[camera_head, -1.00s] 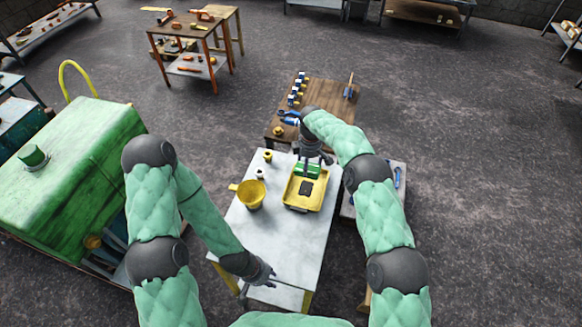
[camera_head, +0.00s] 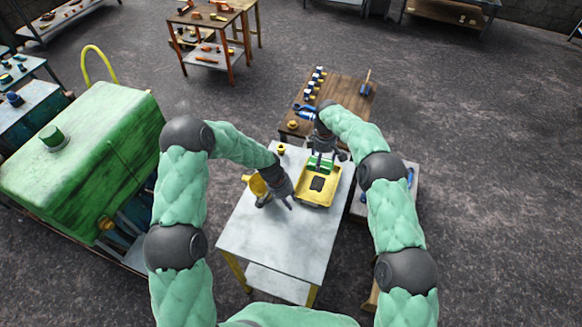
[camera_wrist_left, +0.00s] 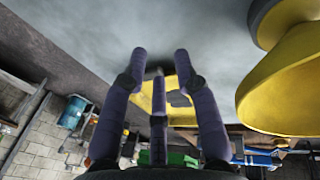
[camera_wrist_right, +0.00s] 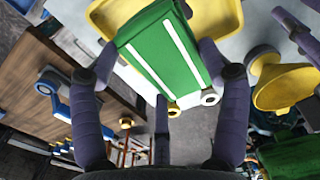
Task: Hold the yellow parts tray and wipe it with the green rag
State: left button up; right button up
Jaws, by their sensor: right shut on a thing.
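The yellow parts tray (camera_head: 331,198) lies on the white-topped table, with a dark patch on its floor. The green rag (camera_head: 320,166) is at the tray's far end; in the right wrist view it shows two white stripes (camera_wrist_right: 160,50). My right gripper (camera_head: 323,156) is shut on the rag over that end. Whether the rag touches the tray floor, I cannot tell. My left gripper (camera_head: 287,202) is open and empty, just left of the tray and apart from it. In the left wrist view the tray (camera_wrist_left: 180,117) shows beyond its spread fingers.
A small yellow part (camera_head: 281,149) sits at the table's back edge. The white table's front (camera_head: 270,245) is clear. A wooden table (camera_head: 345,95) with blue parts stands behind.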

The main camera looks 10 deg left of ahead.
pick_arm(q)
jog(key=w+r+y, duration=0.2)
jog(key=w+r, duration=0.6)
jog(key=w, duration=0.1)
jog(key=shift+n+g, duration=0.3)
jog(key=f, duration=0.8)
jog(key=d+f, duration=0.1)
jog(key=f, duration=0.3)
jog(key=shift+s+d, duration=0.1)
jog(key=shift+s, duration=0.05)
jog(key=shift+r, duration=0.1)
grip_shut()
